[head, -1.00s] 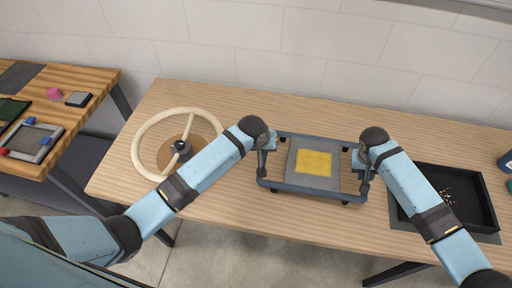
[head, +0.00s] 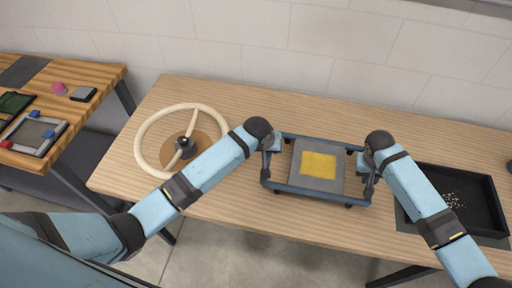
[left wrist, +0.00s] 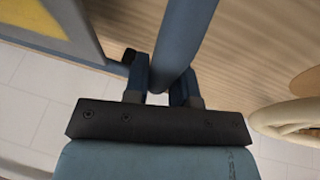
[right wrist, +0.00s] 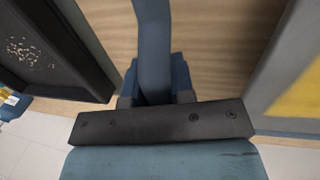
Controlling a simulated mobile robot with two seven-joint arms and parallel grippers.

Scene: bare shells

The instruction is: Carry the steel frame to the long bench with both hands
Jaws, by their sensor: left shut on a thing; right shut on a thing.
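The steel frame (head: 312,194) is a blue-grey rectangle with small dark feet and a handle at each short end. It is over the front middle of the long light-wood bench (head: 232,98); I cannot tell whether its feet touch the top. A grey panel with a yellow square (head: 318,166) shows inside it. My left gripper (head: 266,166) is shut on the left handle, which also shows in the left wrist view (left wrist: 182,40). My right gripper (head: 369,178) is shut on the right handle, which shows in the right wrist view (right wrist: 153,45). The frame looks about level.
A cream wheel (head: 141,136) on a brown disc lies left of the frame. A black tray (head: 466,173) with small pale bits is to the right, close to my right arm. A second wooden table (head: 98,76) with small items stands at far left. A pale wall runs behind.

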